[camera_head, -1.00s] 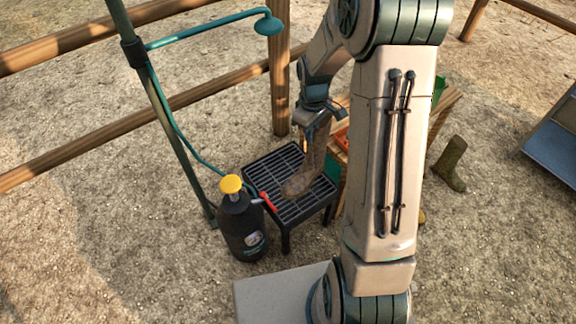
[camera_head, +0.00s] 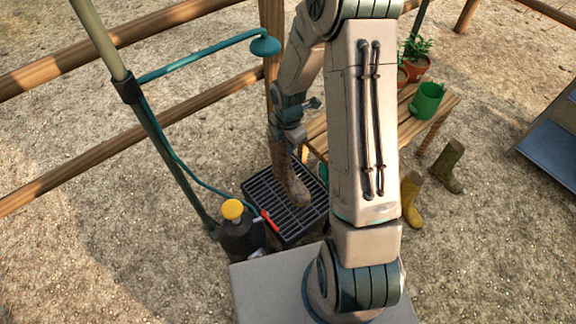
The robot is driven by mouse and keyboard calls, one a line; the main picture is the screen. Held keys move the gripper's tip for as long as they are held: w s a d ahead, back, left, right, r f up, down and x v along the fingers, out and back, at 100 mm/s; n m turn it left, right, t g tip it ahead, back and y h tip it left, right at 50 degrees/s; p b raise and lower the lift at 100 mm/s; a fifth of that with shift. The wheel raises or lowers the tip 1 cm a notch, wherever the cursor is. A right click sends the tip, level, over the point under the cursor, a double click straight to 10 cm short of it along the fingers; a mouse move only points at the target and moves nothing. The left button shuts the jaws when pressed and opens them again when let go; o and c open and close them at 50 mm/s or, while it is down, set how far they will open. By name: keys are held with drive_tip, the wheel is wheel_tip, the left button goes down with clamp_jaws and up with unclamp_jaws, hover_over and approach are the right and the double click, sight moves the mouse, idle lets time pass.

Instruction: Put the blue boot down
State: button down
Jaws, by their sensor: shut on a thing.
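A brown, mud-coloured boot (camera_head: 291,183) hangs upright below my gripper (camera_head: 288,140), over the black slatted grate stand (camera_head: 262,196). No blue shows on the boot. My gripper is shut on the top of its shaft; the fingers are small and partly hidden. The toe points to the lower right. I cannot tell whether the sole touches the slats.
A black bottle with a yellow cap (camera_head: 240,228) stands at the grate's front left, under a green shower pole (camera_head: 150,125). A wooden bench (camera_head: 439,105) holds a green can (camera_head: 427,100) and potted plants. A yellow boot (camera_head: 411,198) and an olive boot (camera_head: 448,168) stand right.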

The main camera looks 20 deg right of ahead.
drive_tip(key=b, duration=0.1)
hover_over(291, 167)
drive_tip(key=f, duration=0.3)
drive_tip(key=a+f, duration=0.1)
drive_tip(key=f, duration=0.1)
drive_tip(key=shift+w+f, duration=0.35)
drive_tip(key=shift+r, duration=0.1)
drive_tip(key=c, duration=1.6)
unclamp_jaws()
drive_tip(key=shift+o, duration=0.2)
